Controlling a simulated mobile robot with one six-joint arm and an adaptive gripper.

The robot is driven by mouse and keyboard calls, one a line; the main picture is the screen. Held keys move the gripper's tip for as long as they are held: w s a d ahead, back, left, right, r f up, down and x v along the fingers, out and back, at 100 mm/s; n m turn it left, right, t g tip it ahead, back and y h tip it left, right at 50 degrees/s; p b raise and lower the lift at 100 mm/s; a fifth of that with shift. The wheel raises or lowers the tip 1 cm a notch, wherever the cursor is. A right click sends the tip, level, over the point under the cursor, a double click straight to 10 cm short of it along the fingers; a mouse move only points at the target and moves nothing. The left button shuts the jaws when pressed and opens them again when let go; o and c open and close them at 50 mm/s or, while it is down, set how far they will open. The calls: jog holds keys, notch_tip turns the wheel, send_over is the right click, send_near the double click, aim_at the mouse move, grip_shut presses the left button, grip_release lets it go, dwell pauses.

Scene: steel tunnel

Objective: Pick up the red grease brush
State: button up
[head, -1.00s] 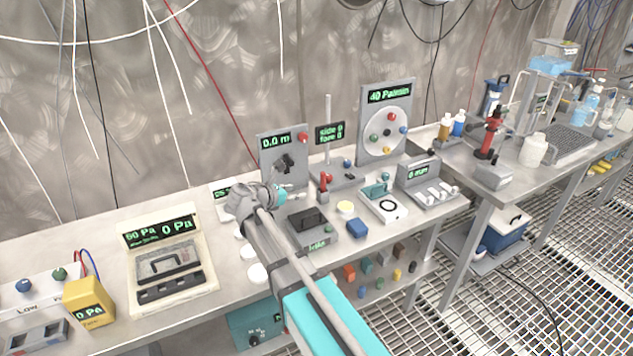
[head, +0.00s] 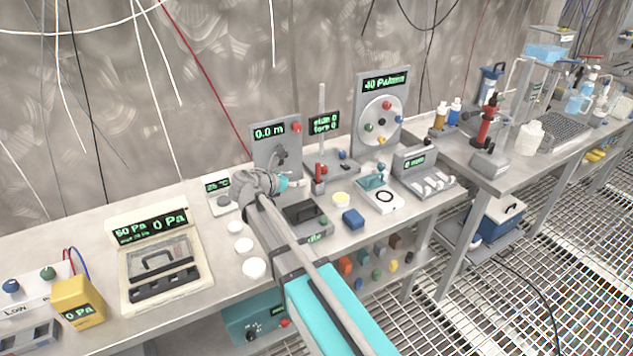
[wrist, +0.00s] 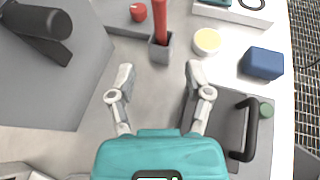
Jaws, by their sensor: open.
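The red grease brush (wrist: 160,22) stands upright in a small square grey holder (wrist: 161,48) on the bench. Its upper end runs out of the top of the wrist view. In the head view the brush (head: 319,171) shows as a short red handle to the right of my gripper (head: 292,182). In the wrist view my gripper (wrist: 160,74) is open and empty. Its two fingers point towards the holder, with the brush ahead of the gap between them and apart from both. The brush's lower end is hidden inside the holder.
A yellow-topped round dish (wrist: 207,41) and a blue block (wrist: 262,63) sit right of the holder. A grey box with a black handle (wrist: 243,130) lies close to the right finger. A grey panel with a black fitting (wrist: 50,70) stands on the left.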

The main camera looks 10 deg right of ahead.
aim_at(316, 177)
jog(key=shift+b+x, duration=0.9)
jog(key=shift+x, duration=2.05)
jog(key=shift+f, duration=0.1)
jog(key=b+x, duration=0.1)
jog(key=x, duration=0.1)
jog(key=b+x, duration=0.1)
jog(key=x, duration=0.1)
jog(key=shift+s+f, duration=0.1)
jog(key=shift+f, duration=0.2)
jog(key=shift+w+d+f, duration=0.15)
jog(key=shift+w+d, duration=0.15)
jog(key=shift+d, duration=0.1)
jog(key=shift+c, duration=0.2)
grip_shut()
